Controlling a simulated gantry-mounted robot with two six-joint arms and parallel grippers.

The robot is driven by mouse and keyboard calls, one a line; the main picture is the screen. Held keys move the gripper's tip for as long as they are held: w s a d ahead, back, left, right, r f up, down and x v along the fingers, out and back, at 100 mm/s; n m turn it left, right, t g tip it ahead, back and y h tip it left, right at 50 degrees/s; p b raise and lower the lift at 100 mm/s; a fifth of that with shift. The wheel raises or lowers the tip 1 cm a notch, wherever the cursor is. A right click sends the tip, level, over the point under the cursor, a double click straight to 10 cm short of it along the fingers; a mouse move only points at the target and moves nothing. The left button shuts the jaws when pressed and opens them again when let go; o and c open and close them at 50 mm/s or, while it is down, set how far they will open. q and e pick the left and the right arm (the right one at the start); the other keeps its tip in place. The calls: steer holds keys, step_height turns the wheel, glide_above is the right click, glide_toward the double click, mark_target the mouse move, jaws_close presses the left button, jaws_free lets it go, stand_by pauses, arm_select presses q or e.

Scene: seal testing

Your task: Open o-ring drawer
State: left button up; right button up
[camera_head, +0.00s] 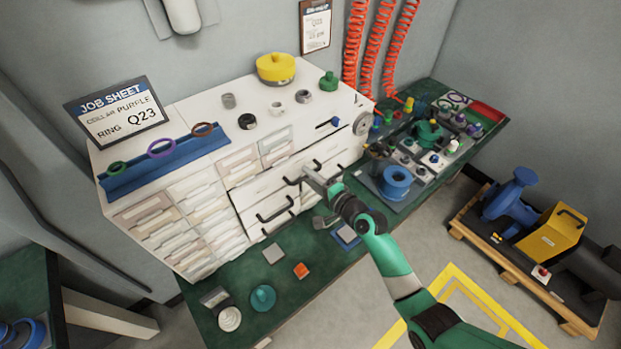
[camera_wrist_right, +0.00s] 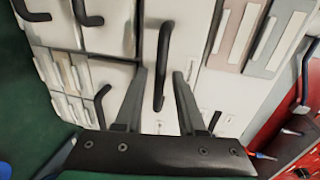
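A white cabinet (camera_head: 110,185) has several drawers with black bar handles on its front; I cannot read which one holds o-rings. My right gripper (camera_head: 309,173) is at the handles of the wide drawers. In the right wrist view, its two dark fingers (camera_wrist_right: 161,72) stand apart, open. One black handle (camera_wrist_right: 161,60) shows in the gap between them, and its far end extends beyond the fingertips. I cannot tell whether the fingers touch it. The wide drawer fronts (camera_head: 265,190) look closed. My left gripper is not in view.
A job sheet (camera_head: 115,110) reading collar purple, ring Q23 stands on the cabinet. A blue rack (camera_head: 165,165) there holds green, purple and brown rings. A green bench (camera_head: 240,285) with small parts lies below. A crowded tool area (camera_head: 420,150) is at right.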

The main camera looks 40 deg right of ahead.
jaws_close()
stand_by(1.2)
